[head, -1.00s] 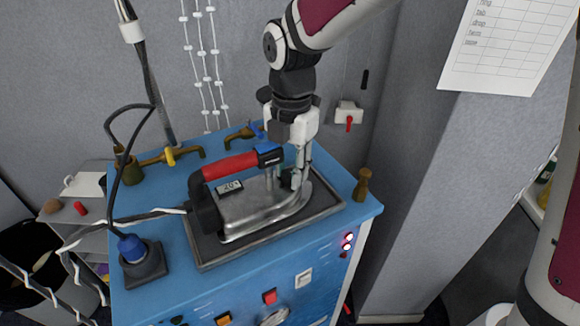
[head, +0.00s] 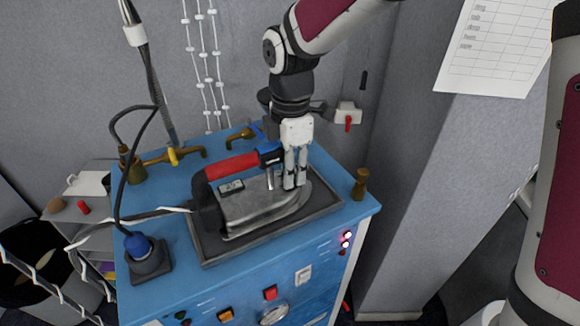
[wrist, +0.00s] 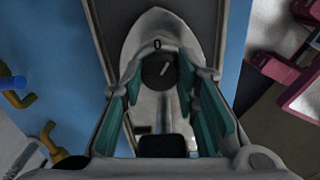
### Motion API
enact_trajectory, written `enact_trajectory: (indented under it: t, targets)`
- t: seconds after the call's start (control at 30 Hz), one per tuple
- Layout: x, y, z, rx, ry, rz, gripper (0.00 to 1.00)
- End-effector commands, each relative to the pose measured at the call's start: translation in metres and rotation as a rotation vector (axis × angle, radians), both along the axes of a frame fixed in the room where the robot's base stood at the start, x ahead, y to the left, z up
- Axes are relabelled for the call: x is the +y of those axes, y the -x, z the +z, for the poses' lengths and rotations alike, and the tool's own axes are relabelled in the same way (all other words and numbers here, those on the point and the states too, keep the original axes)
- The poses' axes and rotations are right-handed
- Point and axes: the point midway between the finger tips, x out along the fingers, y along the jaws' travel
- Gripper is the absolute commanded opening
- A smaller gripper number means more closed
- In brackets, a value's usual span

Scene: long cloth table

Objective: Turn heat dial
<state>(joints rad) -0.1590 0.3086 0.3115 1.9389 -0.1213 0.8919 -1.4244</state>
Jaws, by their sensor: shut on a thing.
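The iron (head: 250,210) has a grey metal body, a red handle (head: 231,166) and a dark rear. It lies flat in a dark-rimmed tray (head: 212,258) on the blue cabinet, nose to the right. The round dark heat dial (wrist: 157,71) sits on top near the nose, with a pale line slanting up and right; a "0" mark is just ahead of it. My gripper (head: 293,186) points down over the nose. In the wrist view its fingers (wrist: 160,80) are shut on the dial from both sides. The dial is hidden in the head view.
Brass taps (head: 180,156) stand behind the iron, and a small brass post (head: 360,184) stands to the right. A blue plug (head: 140,247) with its cable is at the left. The front panel has buttons (head: 270,293) and red lights (head: 347,239).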

Motion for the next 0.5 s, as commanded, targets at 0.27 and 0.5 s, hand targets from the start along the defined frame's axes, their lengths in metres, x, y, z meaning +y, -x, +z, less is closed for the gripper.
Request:
enact_trajectory:
  t: [0.27, 0.5]
  targets:
    - [-0.0007, -0.0001, 0.0006, -0.001, 0.002, -0.1, 0.0]
    - [-0.0008, -0.0003, 0.0006, -0.002, 0.001, -0.124, 0.0]
